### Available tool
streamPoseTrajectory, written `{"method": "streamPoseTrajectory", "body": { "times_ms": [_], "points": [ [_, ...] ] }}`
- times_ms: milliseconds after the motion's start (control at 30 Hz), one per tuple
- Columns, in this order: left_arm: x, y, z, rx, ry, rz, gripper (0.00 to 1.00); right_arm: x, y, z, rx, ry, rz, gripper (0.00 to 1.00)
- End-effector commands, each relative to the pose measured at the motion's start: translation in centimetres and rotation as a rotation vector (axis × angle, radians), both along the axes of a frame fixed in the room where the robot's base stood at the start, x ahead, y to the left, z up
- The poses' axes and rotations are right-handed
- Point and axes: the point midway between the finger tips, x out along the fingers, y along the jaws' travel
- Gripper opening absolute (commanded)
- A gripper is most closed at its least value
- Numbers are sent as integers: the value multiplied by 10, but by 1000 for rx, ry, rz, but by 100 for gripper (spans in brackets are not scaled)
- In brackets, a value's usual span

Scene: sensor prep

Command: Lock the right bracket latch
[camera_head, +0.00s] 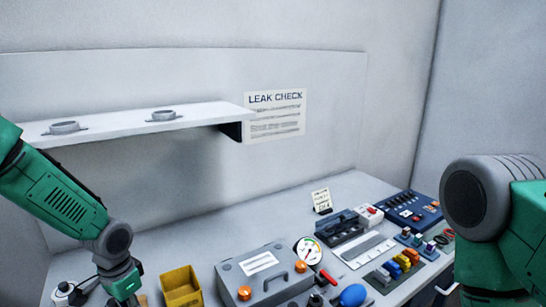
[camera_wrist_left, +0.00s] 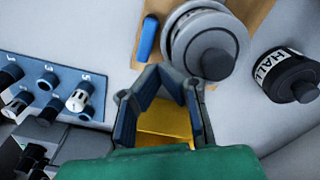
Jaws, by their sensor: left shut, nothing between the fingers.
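A yellow bin (camera_head: 181,289) stands beside the left gripper, then a grey case (camera_head: 262,277) and gauge (camera_head: 307,250). Several tools and a blue panel (camera_head: 408,210) crowd the right. The wrist view shows a round grey fixture (camera_wrist_left: 185,45) on wood and a black jar (camera_wrist_left: 285,72).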

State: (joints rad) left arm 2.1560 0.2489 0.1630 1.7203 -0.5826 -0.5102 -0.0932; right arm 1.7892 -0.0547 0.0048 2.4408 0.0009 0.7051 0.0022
Motion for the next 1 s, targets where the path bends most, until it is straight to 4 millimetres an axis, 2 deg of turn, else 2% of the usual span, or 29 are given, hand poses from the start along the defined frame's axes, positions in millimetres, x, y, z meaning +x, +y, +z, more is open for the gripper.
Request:
{"method": "streamPoseTrajectory", "body": {
  "times_ms": [1000],
  "points": [
    [0, 1, -18, 1, 3, 0, 0, 0, 0, -7, 0, 0, 0, 40]
  ]
}}
